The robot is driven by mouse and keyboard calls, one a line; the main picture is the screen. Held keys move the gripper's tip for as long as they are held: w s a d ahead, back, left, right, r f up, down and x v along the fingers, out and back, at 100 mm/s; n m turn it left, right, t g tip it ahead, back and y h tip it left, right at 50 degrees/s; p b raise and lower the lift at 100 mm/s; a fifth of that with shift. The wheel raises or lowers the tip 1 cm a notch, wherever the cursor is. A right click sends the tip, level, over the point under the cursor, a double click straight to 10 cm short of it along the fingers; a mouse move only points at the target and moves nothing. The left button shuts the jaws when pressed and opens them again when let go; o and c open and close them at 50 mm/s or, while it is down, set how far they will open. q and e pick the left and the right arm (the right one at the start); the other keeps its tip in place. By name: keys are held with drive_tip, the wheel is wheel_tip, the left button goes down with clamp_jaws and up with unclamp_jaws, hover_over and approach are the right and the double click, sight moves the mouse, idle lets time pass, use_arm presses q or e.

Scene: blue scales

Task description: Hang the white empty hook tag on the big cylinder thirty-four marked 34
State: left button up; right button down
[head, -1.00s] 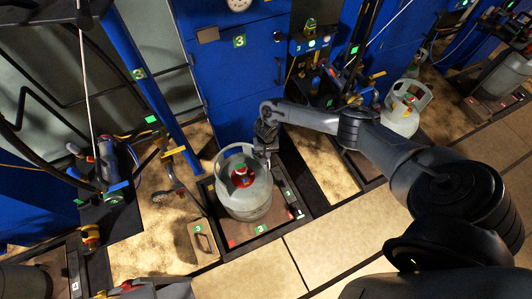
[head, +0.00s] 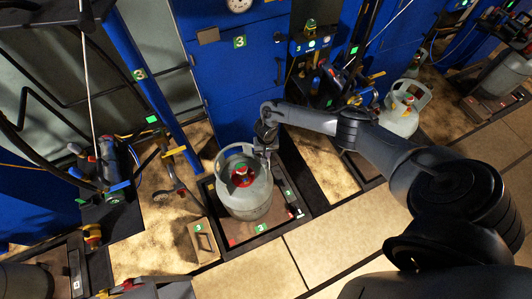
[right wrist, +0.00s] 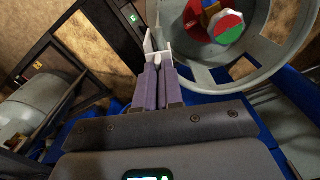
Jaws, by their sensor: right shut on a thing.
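A big grey cylinder (head: 246,201) stands upright on a square platform in the middle of the head view. Its collar ring surrounds a red and green valve (head: 241,176); no 34 is readable. In the right wrist view the collar (right wrist: 278,58) fills the upper right, beside the fingers. My right gripper (head: 264,151) is at the collar's right rim. In the right wrist view its fingers (right wrist: 157,84) are shut on the white hook tag (right wrist: 151,50), whose hook end sticks up past the fingertips. The tag appears close to the collar; I cannot tell whether they touch. My left gripper is not seen.
Another grey cylinder (head: 399,121) stands to the right, behind my right arm. Blue cabinets (head: 241,75) rise behind the platform. A small box marked 3 (head: 203,240) sits to the front left. Hose fittings lie on the left; the tiled floor at front right is clear.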

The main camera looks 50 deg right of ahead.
drive_tip(key=shift+f, duration=0.2)
drive_tip(key=shift+f+b, duration=0.65)
drive_tip(key=shift+f, duration=0.35)
drive_tip(key=shift+f+b, duration=0.45)
drive_tip(key=shift+f, duration=0.35)
drive_tip(key=c, duration=1.2)
unclamp_jaws()
drive_tip(key=shift+r, duration=0.1)
